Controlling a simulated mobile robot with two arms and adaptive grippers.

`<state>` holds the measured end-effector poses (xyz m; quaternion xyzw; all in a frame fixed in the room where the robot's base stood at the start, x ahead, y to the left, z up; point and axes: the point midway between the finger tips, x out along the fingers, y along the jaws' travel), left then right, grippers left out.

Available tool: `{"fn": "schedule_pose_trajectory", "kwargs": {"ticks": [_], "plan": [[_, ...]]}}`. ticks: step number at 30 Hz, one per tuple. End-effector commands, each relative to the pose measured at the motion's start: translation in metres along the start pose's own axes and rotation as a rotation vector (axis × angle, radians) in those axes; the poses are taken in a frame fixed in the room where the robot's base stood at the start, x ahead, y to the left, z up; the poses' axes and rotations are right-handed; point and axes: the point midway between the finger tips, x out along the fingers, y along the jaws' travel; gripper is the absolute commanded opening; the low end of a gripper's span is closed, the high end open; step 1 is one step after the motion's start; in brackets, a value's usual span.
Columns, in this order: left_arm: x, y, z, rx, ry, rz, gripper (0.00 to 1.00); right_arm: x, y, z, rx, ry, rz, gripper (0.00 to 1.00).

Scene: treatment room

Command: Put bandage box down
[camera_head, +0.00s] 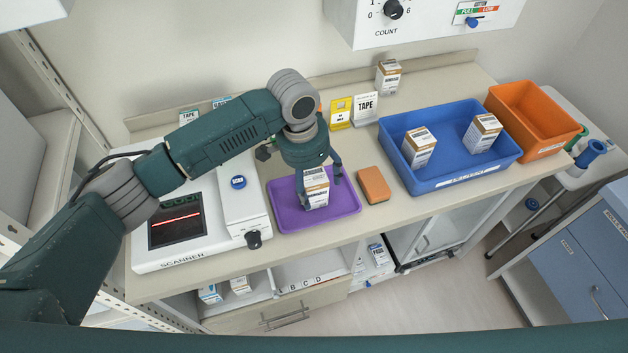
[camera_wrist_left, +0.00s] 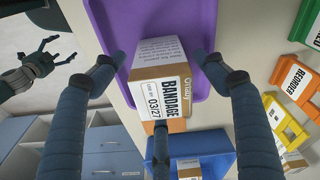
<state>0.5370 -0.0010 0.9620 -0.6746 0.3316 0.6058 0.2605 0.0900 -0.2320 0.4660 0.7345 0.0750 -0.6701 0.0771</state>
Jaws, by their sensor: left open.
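The bandage box (camera_head: 316,192), white and tan with "BANDAGE" on its label, stands upright on the purple tray (camera_head: 283,216). My left gripper (camera_head: 319,178) is above and around it, fingers spread to either side. In the left wrist view the box (camera_wrist_left: 160,98) lies between the open fingers (camera_wrist_left: 159,57), with gaps at both sides; a third finger is near its lower edge. The purple tray (camera_wrist_left: 110,25) is behind it. My right gripper (camera_wrist_left: 42,68) shows at the left of the wrist view, its fingers apart and empty.
The scanner (camera_head: 175,238) is left of the tray, and an orange-brown block (camera_head: 373,184) lies at its right. A blue bin (camera_head: 449,178) holds two similar boxes; an orange bin (camera_head: 530,118) stands beyond. Yellow and white signs (camera_head: 341,113) stand behind.

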Motion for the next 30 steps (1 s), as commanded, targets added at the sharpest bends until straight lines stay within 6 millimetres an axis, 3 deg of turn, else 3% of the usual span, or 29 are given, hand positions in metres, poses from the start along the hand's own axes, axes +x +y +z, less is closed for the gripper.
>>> {"fn": "schedule_pose_trajectory", "kwargs": {"ticks": [5,21,30], "plan": [[-0.01,0.0,-0.001,0.0,0.001,-0.001,0.72,0.003,0.0,0.0,0.0,0.001,0.0,0.85],[-0.111,0.0,-0.001,0.0,0.002,-0.001,0.72,0.022,0.002,0.001,0.0,0.001,0.003,0.85],[-0.124,0.001,-0.001,0.001,-0.001,0.001,0.72,0.023,0.004,0.002,0.0,0.0,0.005,0.85]]}}
